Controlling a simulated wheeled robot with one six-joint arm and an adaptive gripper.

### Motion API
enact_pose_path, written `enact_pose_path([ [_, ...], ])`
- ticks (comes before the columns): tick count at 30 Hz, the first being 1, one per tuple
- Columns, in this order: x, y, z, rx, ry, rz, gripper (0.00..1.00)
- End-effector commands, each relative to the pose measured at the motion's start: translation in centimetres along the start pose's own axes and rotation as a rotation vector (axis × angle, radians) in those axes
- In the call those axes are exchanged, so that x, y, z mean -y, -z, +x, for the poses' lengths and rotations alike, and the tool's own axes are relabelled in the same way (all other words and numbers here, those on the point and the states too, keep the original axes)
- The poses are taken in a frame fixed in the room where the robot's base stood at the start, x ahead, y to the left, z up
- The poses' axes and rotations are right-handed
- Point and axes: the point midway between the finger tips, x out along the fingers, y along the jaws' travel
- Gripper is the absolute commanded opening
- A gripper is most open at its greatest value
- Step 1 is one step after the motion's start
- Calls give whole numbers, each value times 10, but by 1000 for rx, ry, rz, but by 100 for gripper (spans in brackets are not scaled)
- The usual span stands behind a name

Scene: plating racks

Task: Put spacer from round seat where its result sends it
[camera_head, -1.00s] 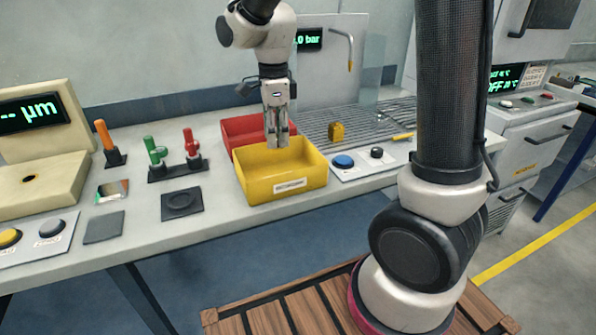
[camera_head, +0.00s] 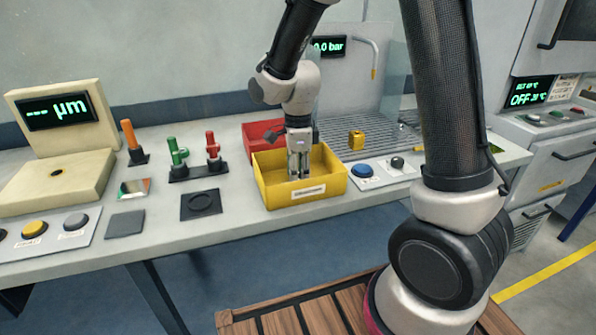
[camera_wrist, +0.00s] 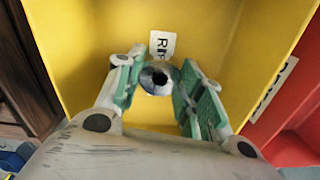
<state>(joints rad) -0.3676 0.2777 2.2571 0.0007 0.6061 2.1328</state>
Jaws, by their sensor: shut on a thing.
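My gripper (camera_head: 299,176) is down inside the yellow bin (camera_head: 305,196), below the level of its rim. In the wrist view my gripper (camera_wrist: 158,90) is shut on a small shiny metal ring, the spacer (camera_wrist: 157,78), between its green-padded fingers. The spacer is over the yellow bin's floor; I cannot tell whether it touches it. The spacer is hidden in the head view. The round seat (camera_head: 201,203), a black square pad with a round recess, is empty on the bench left of the bin. The yellow bin's label is partly readable in the wrist view.
A red bin (camera_head: 258,134) stands right behind the yellow one. Green and red handled clamps (camera_head: 194,157) and an orange-handled tool (camera_head: 131,140) stand to the left. The gauge (camera_head: 56,112) reads "--- µm".

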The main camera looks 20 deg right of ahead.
Motion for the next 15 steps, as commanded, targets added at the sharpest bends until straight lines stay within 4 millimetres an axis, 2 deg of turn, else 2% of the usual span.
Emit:
enact_pose_path([
  [1, 0, 0, 1, 0, -1, 0, 41],
  [4, 0, 0, 1, 0, 0, 0, 59],
  [15, 0, 0, -3, 1, 1, 0, 59],
])
